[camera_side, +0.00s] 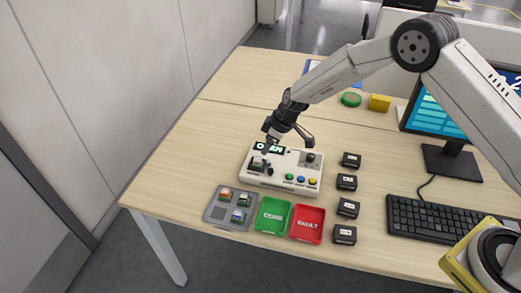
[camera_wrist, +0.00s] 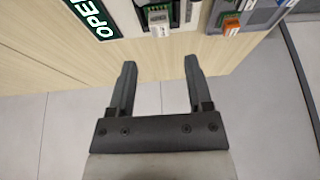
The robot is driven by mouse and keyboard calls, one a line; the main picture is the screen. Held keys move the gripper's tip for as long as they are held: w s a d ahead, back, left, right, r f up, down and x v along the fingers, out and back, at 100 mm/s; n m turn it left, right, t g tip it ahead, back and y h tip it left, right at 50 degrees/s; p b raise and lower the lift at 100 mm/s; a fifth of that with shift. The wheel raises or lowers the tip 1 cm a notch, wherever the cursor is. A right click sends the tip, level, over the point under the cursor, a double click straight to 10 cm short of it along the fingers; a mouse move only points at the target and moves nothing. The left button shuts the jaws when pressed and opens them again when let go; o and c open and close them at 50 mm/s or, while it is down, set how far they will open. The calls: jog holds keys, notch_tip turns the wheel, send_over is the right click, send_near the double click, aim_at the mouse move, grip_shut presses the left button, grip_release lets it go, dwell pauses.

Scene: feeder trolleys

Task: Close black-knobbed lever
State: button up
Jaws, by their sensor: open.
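The white test panel (camera_side: 283,182) lies on the table, with a sign reading OPEN along its far edge. The sign also shows in the wrist view (camera_wrist: 93,17). A small dark fixture (camera_side: 258,164) sits on the panel's left part, with a black knob-like part (camera_side: 269,171) beside it; the lever's exact pose is too small to tell. My gripper (camera_side: 289,144) is above the panel's far edge, fingers spread and empty. In the wrist view its fingers (camera_wrist: 160,64) are apart with nothing between them. A pale block-shaped part (camera_wrist: 159,22) shows beyond them.
A grey parts tray (camera_side: 211,218), a green tray (camera_side: 262,226) and a red tray (camera_side: 307,237) stand in front of the panel. Several black boxes (camera_side: 347,182) line its right side. A keyboard (camera_side: 430,218) and monitor are further right. Table left of the panel is clear.

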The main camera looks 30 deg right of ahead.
aim_at(271, 169)
jog(key=s+m, duration=0.1)
jog(key=m, duration=0.3)
jog(key=s+r+m+g, duration=0.1)
jog(key=s+m, duration=0.1)
jog(key=m, duration=0.3)
jog(key=s+d+m, duration=0.1)
jog(key=s+m, duration=0.1)
jog(key=m, duration=0.2)
jog(key=shift+s+r+m+g, duration=0.15)
jog(key=shift+r+m+g, duration=0.15)
jog(key=shift+m+g, duration=0.1)
jog(key=shift+a+f, duration=0.1)
jog(key=shift+f, duration=0.1)
jog(key=shift+x, duration=3.75)
grip_shut()
